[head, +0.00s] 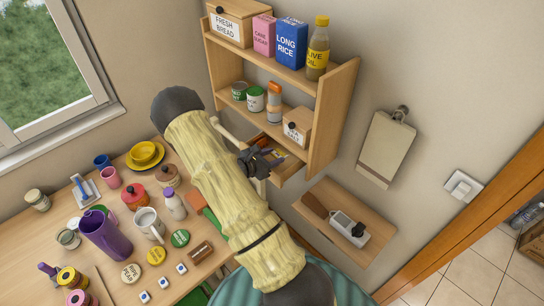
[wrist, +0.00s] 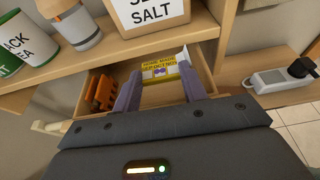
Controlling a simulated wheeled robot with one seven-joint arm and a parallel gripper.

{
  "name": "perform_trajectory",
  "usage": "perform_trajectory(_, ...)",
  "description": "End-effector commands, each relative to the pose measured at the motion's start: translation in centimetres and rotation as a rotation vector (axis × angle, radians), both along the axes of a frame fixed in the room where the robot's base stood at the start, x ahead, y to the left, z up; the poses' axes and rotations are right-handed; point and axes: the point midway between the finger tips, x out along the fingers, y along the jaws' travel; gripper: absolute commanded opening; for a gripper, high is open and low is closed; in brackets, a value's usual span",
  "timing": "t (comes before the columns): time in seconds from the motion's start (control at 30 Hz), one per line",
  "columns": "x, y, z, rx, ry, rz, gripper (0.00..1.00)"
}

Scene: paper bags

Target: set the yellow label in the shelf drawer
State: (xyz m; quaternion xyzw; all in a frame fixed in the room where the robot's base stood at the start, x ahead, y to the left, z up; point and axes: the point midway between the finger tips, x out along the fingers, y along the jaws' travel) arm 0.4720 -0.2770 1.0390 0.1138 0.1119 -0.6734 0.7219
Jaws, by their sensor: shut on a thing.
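The shelf drawer (head: 289,174) is pulled out under the wooden wall shelf. It also shows in the wrist view (wrist: 205,70), seen from above. My gripper (head: 262,160) is over the drawer, and in the wrist view its two fingers (wrist: 160,75) reach into it. An orange item (wrist: 101,92) is at the drawer's left side.
The shelf (head: 335,115) holds a salt box (head: 297,128), tins and a shaker. A lower board (head: 345,205) with a grey device is on the right. The table (head: 30,240) at left is crowded with cups, jars and a purple jug (head: 105,235).

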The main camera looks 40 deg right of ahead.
Motion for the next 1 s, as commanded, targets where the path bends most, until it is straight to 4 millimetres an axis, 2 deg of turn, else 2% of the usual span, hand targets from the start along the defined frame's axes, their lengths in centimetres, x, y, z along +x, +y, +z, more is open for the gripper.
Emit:
perform_trajectory(0.5, 0.03, 0.05, -1.1, 0.0, 0.001, 0.001, 0.11)
perform_trajectory(0.53, 0.03, 0.05, -1.09, 0.0, 0.001, 0.001, 0.44)
perform_trajectory(0.63, 0.02, 0.03, -1.08, 0.0, 0.001, 0.001, 0.64)
perform_trajectory(1.0, -0.02, 0.01, -0.82, 0.0, 0.0, -0.001, 0.64)
